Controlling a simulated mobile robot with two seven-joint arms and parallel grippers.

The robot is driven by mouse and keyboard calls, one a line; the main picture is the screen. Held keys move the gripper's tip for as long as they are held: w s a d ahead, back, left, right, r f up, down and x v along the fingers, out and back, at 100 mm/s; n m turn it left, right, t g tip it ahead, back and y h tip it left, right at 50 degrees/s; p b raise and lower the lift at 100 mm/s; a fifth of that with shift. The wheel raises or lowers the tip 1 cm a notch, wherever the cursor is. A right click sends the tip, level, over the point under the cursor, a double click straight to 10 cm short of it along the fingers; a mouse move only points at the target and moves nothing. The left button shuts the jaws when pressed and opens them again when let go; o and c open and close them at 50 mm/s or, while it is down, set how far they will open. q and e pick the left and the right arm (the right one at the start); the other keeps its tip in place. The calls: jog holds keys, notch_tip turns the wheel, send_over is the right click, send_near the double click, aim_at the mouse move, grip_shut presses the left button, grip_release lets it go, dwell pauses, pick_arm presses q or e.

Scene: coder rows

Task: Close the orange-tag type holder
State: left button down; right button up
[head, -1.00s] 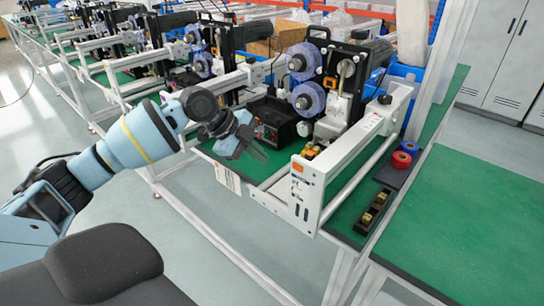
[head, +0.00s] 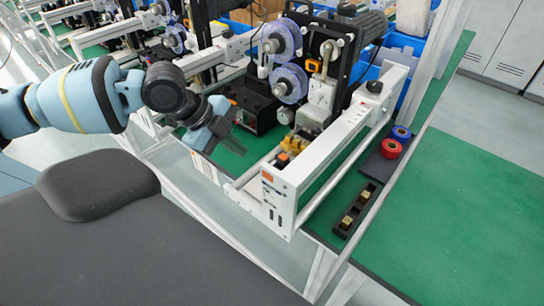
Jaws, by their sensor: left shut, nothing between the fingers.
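The type holder (head: 294,145) is a small brass-yellow part with an orange tag (head: 283,157). It sits low between the white side frames of the nearest coder (head: 333,110), just behind the front plate. Whether it stands open or closed is too small to tell. My left gripper (head: 238,143) is in the head view, left of the holder and apart from it, in front of a black box. Its fingers are shut with nothing between them and point right and down. My right gripper is not in view.
The white front plate (head: 279,205) with an orange label stands right of and below my left gripper. A black control box (head: 257,108) is behind the gripper. Red and blue rolls (head: 391,148) and a black tray (head: 357,210) lie on the green bench (head: 450,200), mostly bare at right.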

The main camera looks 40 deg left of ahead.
aim_at(291, 151)
pick_arm(q)
jog(key=b+x, duration=0.1)
jog(key=x, duration=0.7)
jog(key=shift+w+f, duration=0.25)
jog(key=shift+f, duration=0.05)
jog(key=w, duration=0.3)
jog(key=shift+d+f, duration=0.2)
jog(key=shift+f, duration=0.2)
jog(key=shift+w+f, duration=0.1)
jog(key=shift+w, duration=0.5)
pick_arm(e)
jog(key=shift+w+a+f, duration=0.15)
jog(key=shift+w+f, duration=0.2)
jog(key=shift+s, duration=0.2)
